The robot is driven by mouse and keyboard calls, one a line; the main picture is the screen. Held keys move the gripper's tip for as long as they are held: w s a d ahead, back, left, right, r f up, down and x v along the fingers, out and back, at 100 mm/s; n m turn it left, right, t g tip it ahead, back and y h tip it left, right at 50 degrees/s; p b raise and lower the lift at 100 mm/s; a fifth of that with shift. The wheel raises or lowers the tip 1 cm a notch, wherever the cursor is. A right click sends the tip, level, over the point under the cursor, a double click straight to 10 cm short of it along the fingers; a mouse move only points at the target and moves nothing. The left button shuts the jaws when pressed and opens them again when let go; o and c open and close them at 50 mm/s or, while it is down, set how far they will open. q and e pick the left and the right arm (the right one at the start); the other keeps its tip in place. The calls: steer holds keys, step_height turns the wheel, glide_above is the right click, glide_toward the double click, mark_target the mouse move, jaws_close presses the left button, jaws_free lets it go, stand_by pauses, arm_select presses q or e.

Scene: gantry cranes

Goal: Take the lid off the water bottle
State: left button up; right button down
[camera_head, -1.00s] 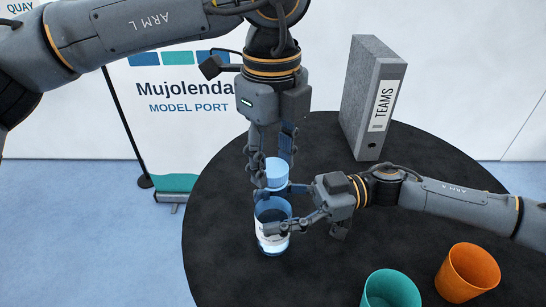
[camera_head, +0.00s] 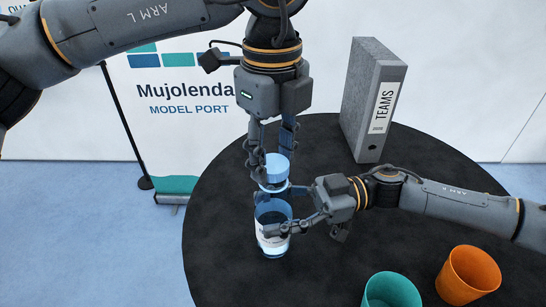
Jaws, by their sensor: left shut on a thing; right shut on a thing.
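The water bottle (camera_head: 272,241), clear blue with a white label, stands upright on the black round table. My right gripper (camera_head: 278,208) reaches in from the right and is shut on the bottle's body. The light blue lid (camera_head: 277,169) is above the bottle, clear of its open rim. My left gripper (camera_head: 272,172) points down from above and is shut on the lid, with a finger on either side. The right gripper's fingers hide part of the bottle.
A teal cup (camera_head: 391,291) and an orange cup (camera_head: 467,275) stand at the table's front right. A grey binder (camera_head: 372,100) labelled TEAMS stands at the back right. The table (camera_head: 221,196) is bare left of the bottle. A banner (camera_head: 180,110) stands behind.

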mark_target(273, 163)
arm_select(q)
steer(key=shift+r, duration=0.55)
steer(key=shift+r, duration=0.1)
steer(key=shift+r, duration=1.9)
arm_select(e)
steer(key=shift+c, duration=1.8)
jaws_free()
